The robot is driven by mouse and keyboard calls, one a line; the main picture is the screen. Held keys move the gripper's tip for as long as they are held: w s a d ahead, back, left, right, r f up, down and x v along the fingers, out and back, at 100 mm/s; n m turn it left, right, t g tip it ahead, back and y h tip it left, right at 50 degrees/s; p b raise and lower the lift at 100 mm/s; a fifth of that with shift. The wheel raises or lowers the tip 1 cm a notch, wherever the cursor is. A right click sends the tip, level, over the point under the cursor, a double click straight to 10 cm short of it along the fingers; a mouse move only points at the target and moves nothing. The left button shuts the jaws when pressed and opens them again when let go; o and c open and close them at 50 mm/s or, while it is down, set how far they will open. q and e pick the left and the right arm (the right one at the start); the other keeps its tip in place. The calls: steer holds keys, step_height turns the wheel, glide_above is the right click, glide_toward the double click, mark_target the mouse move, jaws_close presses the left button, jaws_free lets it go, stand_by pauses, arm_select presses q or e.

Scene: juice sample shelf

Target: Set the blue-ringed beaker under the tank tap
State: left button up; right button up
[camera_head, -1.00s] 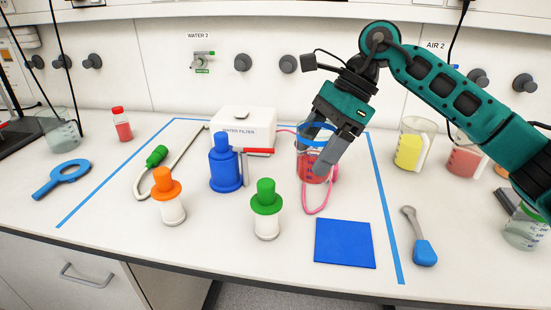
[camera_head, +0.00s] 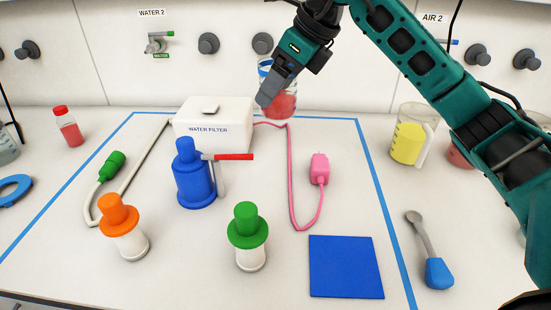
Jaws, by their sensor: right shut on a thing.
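The blue-ringed beaker (camera_head: 282,103) holds red liquid and is upright at the back, right of the white box marked WATER FILTER (camera_head: 215,114). My right gripper (camera_head: 267,94) is shut on it and hides part of its left side and rim. The beaker looks raised off the bench, but its exact height is hard to tell. A red lever (camera_head: 233,157) on a pale post stands in front of the box, beside a blue bottle (camera_head: 190,180); it may be the tank tap. My left gripper is not in view.
An orange-capped bottle (camera_head: 125,235) and a green-capped bottle (camera_head: 248,238) stand in front. A pink plug (camera_head: 319,168) with its cord lies right of centre. A blue mat (camera_head: 345,268) lies front right. A beaker of yellow liquid (camera_head: 408,143) stands outside the tape.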

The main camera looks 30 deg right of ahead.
step_height(320, 180, down, 15)
steer(key=shift+f+b, duration=0.2)
steer(key=shift+b, duration=0.4)
steer(key=shift+f, duration=0.1)
steer(key=o, duration=0.7)
steer(key=shift+f, duration=0.1)
steer(key=o, duration=0.5)
steer(key=shift+c, duration=0.2)
